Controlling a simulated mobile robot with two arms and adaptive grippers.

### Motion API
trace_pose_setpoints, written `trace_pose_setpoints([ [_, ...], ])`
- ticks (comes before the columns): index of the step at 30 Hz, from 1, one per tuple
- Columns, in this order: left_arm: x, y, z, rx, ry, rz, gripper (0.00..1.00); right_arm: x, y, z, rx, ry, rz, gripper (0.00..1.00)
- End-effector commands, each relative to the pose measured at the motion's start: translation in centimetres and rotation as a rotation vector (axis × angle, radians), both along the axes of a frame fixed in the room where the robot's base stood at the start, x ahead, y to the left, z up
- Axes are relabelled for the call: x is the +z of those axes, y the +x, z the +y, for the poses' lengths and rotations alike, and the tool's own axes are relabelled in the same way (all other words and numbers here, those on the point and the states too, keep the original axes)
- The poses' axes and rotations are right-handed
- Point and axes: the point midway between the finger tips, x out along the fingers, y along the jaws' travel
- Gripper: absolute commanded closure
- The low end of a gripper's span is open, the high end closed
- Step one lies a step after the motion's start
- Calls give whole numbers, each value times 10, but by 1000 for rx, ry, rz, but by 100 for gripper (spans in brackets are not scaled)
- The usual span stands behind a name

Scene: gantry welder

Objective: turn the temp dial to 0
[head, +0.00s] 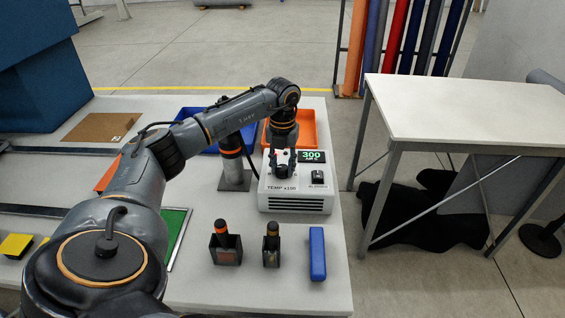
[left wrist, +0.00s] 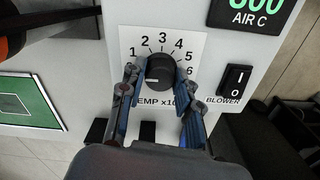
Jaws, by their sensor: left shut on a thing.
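The temp dial (left wrist: 160,70) is a round black knob on the white control box (head: 290,203). Numbers 1 to 6 show around it in the left wrist view; part of the scale's lower area is hidden by my fingers. My left gripper (left wrist: 159,74) comes from above and has its two fingers on either side of the dial, shut on it. In the head view my left gripper (head: 283,160) covers the dial. The green display (head: 312,156) reads 300. My right gripper is not in view.
A black blower switch (left wrist: 235,80) sits right of the dial. Beside the box stand a dark post (head: 232,165), an orange tray (head: 308,130) and a blue tray (head: 205,140). Two small holders with tools (head: 226,250) and a blue block (head: 317,254) are in front.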

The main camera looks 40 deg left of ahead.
Motion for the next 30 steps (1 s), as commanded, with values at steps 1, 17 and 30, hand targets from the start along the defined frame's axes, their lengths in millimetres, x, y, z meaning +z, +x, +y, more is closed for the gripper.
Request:
trace_pose_setpoints([
  [1,1,1,0,7,1,-3,99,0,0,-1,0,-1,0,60],
  [17,1,1,1,11,0,-2,44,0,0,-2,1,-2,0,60],
  [30,14,1,0,9,1,-3,44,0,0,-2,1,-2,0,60],
])
